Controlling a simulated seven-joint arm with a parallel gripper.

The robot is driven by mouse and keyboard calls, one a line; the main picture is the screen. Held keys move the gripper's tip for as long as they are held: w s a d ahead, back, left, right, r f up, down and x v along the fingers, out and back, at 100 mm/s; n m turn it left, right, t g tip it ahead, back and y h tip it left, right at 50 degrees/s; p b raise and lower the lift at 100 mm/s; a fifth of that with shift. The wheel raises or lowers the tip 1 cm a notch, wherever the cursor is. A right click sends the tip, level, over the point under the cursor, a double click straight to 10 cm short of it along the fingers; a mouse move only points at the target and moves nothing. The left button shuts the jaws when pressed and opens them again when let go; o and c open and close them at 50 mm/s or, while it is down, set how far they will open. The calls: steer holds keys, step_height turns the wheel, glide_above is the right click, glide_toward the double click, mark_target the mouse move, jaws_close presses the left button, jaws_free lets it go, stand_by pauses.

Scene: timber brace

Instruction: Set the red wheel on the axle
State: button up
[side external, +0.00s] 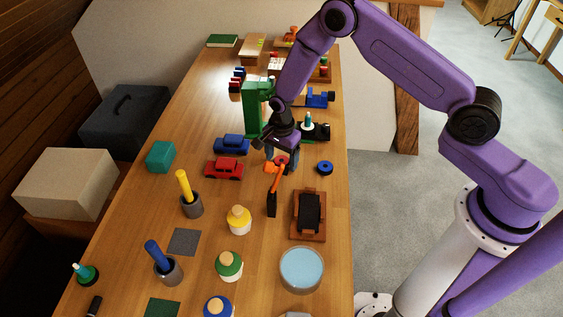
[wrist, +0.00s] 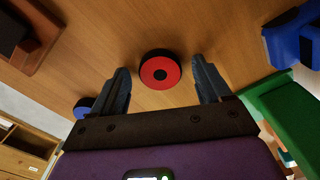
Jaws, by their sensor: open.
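My gripper (wrist: 160,78) is open, with one finger on each side of the wheel and a gap to both. In the side external view my gripper (side external: 281,157) points down low over the table, and only a bit of red shows between its fingers. A blue wheel (side external: 325,168) lies to its right; it also shows in the wrist view (wrist: 83,107). I cannot make out the axle with certainty.
A green stand (side external: 252,108) rises close behind my gripper. Blue (side external: 231,144) and red (side external: 224,168) cars sit to the left. An orange-and-black tool (side external: 275,190) and a brown tray (side external: 311,232) are in front. Several pots and cups fill the near table.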

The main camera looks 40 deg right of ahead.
steer(key=c, duration=1.1)
steer(key=shift+r, duration=0.1)
